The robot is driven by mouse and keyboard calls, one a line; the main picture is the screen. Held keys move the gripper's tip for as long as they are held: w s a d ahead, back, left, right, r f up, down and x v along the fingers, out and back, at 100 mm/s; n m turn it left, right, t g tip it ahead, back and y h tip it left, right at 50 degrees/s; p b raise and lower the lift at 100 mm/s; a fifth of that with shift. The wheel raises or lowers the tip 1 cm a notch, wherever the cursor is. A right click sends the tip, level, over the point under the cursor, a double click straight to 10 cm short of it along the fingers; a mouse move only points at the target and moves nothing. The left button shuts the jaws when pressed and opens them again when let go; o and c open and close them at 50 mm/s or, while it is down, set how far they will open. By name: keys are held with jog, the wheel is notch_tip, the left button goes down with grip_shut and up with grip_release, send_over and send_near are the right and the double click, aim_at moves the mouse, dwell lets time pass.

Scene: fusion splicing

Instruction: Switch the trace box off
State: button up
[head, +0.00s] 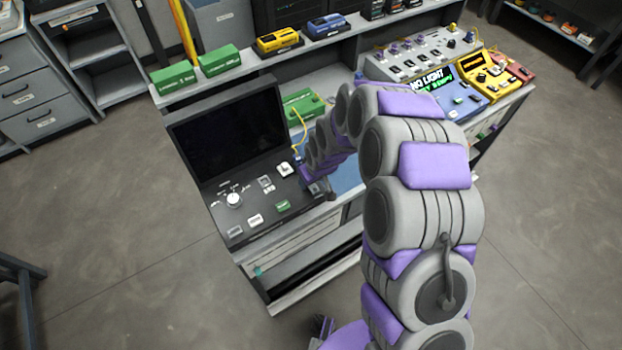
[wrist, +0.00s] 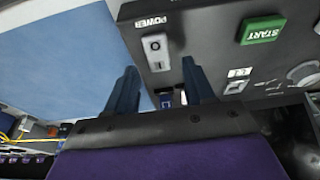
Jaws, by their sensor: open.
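The trace box (head: 222,228) is a dark console with a black screen (head: 230,125) and a sloping control panel, at the left of the bench. In the wrist view its panel carries a white rocker switch (wrist: 156,52) labelled POWER, marked O and I. Which side of the rocker is pressed, I cannot tell. My gripper (wrist: 159,67) is open, its two dark fingers on either side of the rocker's near end. Whether they touch the panel is unclear. In the head view my gripper (head: 322,189) is at the panel's right front corner and hides the power switch.
A green START button (wrist: 262,29) lies right of the rocker in the wrist view. A knob (head: 233,200) and several white controls share the panel. A blue mat (head: 347,176) lies right of the box. A green device (head: 303,104) with a yellow cable stands behind my arm.

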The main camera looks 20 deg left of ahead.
jog(key=p+v, duration=0.2)
jog(key=v, duration=1.4)
jog(key=s+d+r+m+g+h, duration=0.1)
jog(key=s+d+r, duration=0.25)
jog(key=d, duration=0.25)
jog(key=s+d+r+m, duration=0.2)
jog(key=s+d+r, duration=0.15)
jog(key=d, duration=0.25)
jog(key=s+d+r+m+g+h, duration=0.1)
jog(key=s+d+r, duration=0.2)
jog(key=s+d, duration=0.15)
jog(key=s+d+r+m+g, duration=0.1)
jog(key=s+d+r+m, duration=0.1)
jog(key=s+d, duration=0.3)
jog(key=s+d+r+m+g, duration=0.1)
jog(key=s+d+m, duration=0.3)
jog(key=s, duration=0.9)
jog(key=shift+s+d+r+h, duration=0.25)
jog(key=shift+d+r+h, duration=0.1)
jog(key=shift+d, duration=0.2)
